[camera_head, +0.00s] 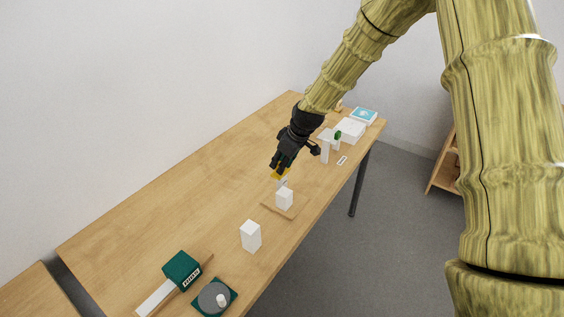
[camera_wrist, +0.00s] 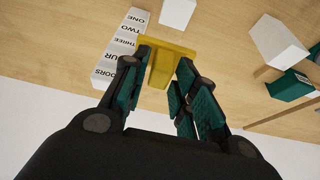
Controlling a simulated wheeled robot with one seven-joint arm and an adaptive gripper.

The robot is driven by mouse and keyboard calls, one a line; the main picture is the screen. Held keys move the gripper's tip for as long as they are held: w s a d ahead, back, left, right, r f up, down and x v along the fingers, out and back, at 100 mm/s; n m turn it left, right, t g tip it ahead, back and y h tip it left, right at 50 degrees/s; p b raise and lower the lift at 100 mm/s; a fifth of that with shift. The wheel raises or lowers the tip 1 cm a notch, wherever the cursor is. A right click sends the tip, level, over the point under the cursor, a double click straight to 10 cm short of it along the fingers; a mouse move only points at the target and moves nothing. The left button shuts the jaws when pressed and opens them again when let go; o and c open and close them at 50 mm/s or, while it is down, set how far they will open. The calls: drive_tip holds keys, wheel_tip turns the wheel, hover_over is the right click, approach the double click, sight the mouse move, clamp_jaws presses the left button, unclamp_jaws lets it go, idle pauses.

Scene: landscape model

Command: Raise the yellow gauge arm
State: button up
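The yellow gauge arm (camera_wrist: 163,62) is a T-shaped piece between my fingertips in the wrist view; its crossbar lies just beyond them. My gripper (camera_wrist: 163,60) has one finger on each side of its stem, closed in close against it, though the contact itself is partly hidden. In the head view my gripper (camera_head: 279,172) reaches down over the table, with a bit of the yellow arm (camera_head: 279,175) showing under it. A white strip of printed words (camera_wrist: 120,48), reading ONE, TWO, THREE and more, stands left of the yellow arm.
A white block (camera_head: 284,199) on a wooden board stands just in front of my gripper, and another white block (camera_head: 250,236) nearer. A green box (camera_head: 181,268) and a round grey dial (camera_head: 214,297) lie at the near end. White pieces (camera_head: 325,150) stand beyond my gripper. The table's left side is clear.

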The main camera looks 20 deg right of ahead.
clamp_jaws()
drive_tip(key=shift+r, duration=0.15)
drive_tip(key=shift+w+r, duration=0.15)
drive_tip(key=shift+r, duration=0.2)
unclamp_jaws()
drive_tip(key=shift+r, duration=0.1)
drive_tip(key=shift+d, duration=0.1)
drive_tip(key=v, duration=1.2)
